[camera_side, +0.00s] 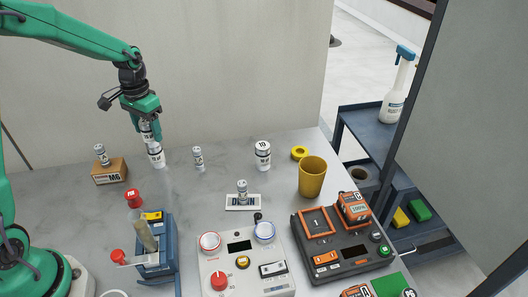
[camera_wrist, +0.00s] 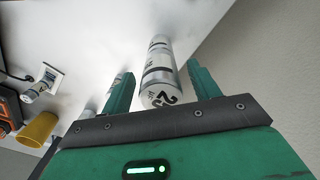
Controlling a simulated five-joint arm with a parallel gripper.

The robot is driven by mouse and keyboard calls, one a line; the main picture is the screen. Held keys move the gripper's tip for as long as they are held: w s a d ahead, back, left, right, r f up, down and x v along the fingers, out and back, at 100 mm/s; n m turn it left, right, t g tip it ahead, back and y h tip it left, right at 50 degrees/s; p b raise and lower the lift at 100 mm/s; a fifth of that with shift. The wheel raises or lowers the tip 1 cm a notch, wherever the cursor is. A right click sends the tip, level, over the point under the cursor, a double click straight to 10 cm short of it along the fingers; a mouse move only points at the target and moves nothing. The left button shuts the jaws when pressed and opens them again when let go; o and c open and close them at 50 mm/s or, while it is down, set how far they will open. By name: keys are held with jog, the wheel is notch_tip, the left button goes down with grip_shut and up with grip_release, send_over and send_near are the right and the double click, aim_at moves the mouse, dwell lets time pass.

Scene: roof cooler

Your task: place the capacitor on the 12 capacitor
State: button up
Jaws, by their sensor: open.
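A silver-white capacitor (camera_side: 149,132) stands in line above another white capacitor (camera_side: 156,155) on the bench, and the two look stacked, leaning slightly. Their labels are too small to read surely in the side view. My gripper (camera_side: 146,112) is at the upper one, pointing down. In the wrist view my gripper (camera_wrist: 160,72) is open, with a finger on each side of the silver capacitor column (camera_wrist: 159,60) and gaps between. Dark digits show on its near end. Whether the two capacitors touch squarely is hard to tell.
Other capacitors stand on a wooden block (camera_side: 110,174), on bare bench (camera_side: 198,158), by the wall (camera_side: 262,155) and on a white plate (camera_side: 243,203).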

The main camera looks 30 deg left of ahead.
notch_tip(320, 180, up, 10)
jog(key=shift+r, duration=0.1)
dwell(0.4)
dwell(0.5)
jog(key=shift+s+d+r, duration=0.3)
jog(key=shift+s+d, duration=0.05)
jog(key=s+d+r+t, duration=0.1)
jog(key=s+d+t, duration=0.1)
jog(key=s+d, duration=0.3)
jog(key=s+d+r+t, duration=0.2)
jog(key=s+d, duration=0.4)
jog(key=s, duration=0.7)
jog(key=shift+s+t, duration=0.35)
jog(key=shift+t, duration=0.45)
